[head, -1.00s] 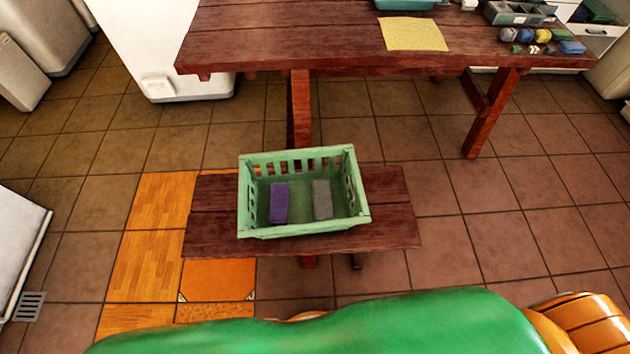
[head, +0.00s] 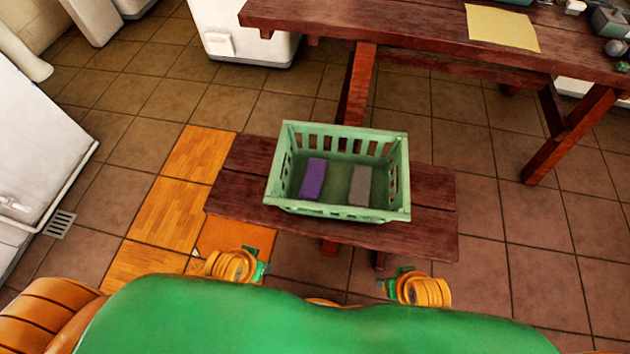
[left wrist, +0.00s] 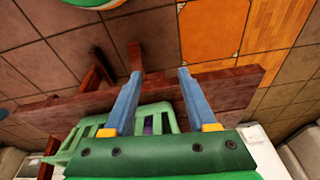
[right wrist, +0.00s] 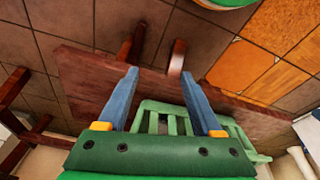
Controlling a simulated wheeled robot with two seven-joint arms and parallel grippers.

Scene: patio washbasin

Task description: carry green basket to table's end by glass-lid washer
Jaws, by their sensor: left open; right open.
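The green basket (head: 340,211) stands upright on a low dark-red wooden bench (head: 435,235) in the head view. A purple block (head: 313,180) and a grey block (head: 361,186) lie inside it. My left gripper (head: 266,269) and right gripper (head: 382,286) are on the near side of the bench, apart from the basket. In the left wrist view, the open blue fingers (left wrist: 159,73) point toward the bench, with the basket (left wrist: 80,140) partly hidden behind them. The right wrist view also shows open, empty fingers (right wrist: 160,73) and the basket (right wrist: 165,108). No glass lid can be made out.
The long wooden table (head: 400,30) stands behind the bench, with a yellow cloth (head: 502,28) and small items at its right. A white appliance (head: 250,42) stands by the table's left end. Another white unit (head: 35,150) is at far left. Tiled floor between is clear.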

